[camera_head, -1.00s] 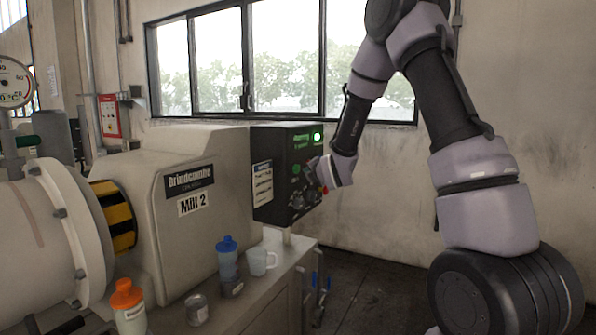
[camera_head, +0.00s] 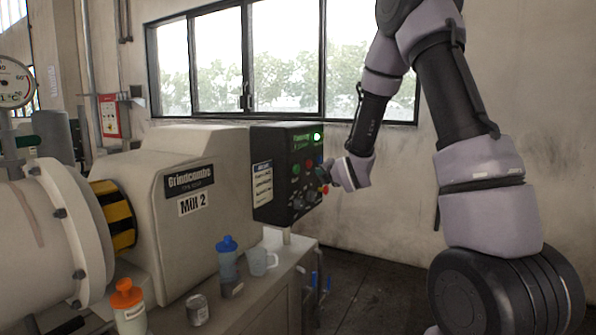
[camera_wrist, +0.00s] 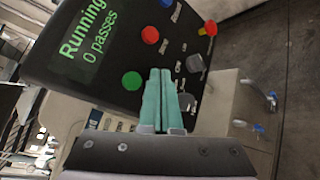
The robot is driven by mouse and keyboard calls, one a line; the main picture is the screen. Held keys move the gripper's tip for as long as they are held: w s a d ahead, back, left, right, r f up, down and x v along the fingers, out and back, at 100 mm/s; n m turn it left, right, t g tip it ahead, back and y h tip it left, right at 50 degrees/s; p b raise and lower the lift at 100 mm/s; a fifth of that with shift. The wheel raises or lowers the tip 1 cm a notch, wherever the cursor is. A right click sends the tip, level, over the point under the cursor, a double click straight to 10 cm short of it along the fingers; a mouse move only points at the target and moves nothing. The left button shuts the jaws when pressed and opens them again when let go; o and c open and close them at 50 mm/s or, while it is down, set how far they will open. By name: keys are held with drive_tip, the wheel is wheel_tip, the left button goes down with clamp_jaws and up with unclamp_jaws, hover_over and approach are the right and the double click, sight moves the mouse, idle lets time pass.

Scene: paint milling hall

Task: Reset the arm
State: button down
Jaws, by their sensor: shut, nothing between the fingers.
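My gripper shows in the wrist view (camera_wrist: 158,98) with its two teal fingers shut together and nothing between them. It points at the dark control panel (camera_wrist: 110,55), apart from it as far as I can tell. The panel's screen (camera_wrist: 85,45) reads "Running" and "0 passes" in green. In the head view my gripper (camera_head: 328,172) is just right of the panel face (camera_head: 297,170), by its knobs. The fingertips are too small there to make out. A green lamp (camera_head: 317,137) is lit at the panel's top.
The Mill 2 housing (camera_head: 190,205) stands left of the panel. The floor to the right is open.

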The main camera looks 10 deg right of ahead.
drive_tip(key=s+d+r+m+g+h, duration=0.2)
drive_tip(key=s+d+r+m+g, duration=0.3)
drive_tip(key=s+r+m, duration=0.75)
drive_tip(key=s+r+m+g+y, duration=0.1)
drive_tip(key=s+m+g, duration=0.2)
drive_tip(key=s+m, duration=1.5)
drive_tip(key=s, duration=0.7)
drive_tip(key=shift+s, duration=0.2)
